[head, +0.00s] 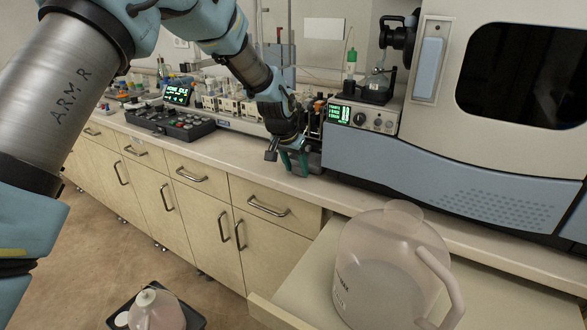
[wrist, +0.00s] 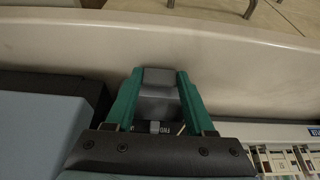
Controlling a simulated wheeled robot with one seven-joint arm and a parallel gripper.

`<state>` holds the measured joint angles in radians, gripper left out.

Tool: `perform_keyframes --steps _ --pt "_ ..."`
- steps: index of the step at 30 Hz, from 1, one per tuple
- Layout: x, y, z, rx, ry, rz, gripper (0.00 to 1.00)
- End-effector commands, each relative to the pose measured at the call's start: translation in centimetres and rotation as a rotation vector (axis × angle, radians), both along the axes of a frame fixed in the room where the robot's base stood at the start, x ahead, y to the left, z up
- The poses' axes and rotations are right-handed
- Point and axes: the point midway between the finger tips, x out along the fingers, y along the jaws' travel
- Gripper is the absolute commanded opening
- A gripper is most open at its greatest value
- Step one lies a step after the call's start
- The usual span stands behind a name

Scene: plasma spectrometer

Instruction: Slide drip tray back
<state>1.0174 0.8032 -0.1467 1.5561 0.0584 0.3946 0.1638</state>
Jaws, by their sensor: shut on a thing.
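My gripper (head: 294,165) is at the counter's front, beside the left end of the big instrument. In the wrist view its two green fingers (wrist: 158,78) stand on either side of a grey block, which I take to be the front grip of the drip tray (wrist: 158,98). The fingers are shut on it. In the head view a dark grey part of the tray (head: 313,160) shows just right of the fingers, low on the counter. My wrist and fingers hide most of the tray, so how far out it sits is hard to tell.
The instrument (head: 440,165) stands to the right, with a green-lit pump unit (head: 365,117) beside it. A row of vials (head: 230,103) and a keypad (head: 170,120) are to the left. A large jug (head: 385,265) stands on a pulled-out surface in front. The counter's front strip (wrist: 230,55) is clear.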

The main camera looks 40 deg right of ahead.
Motion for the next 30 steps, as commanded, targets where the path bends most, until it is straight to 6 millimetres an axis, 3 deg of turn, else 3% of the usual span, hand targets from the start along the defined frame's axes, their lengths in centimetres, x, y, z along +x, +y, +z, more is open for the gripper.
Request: perform_keyframes --steps 11,12,21,30 --pt "0.08 -0.24 0.01 -0.001 0.0 0.0 0.0" --pt "0.07 -0.24 0.02 -0.001 0.0 0.0 0.56" --pt "0.06 -0.22 0.0 0.0 0.0 0.0 0.89" --pt "0.05 -0.13 0.21 -0.001 0.0 0.0 0.89"
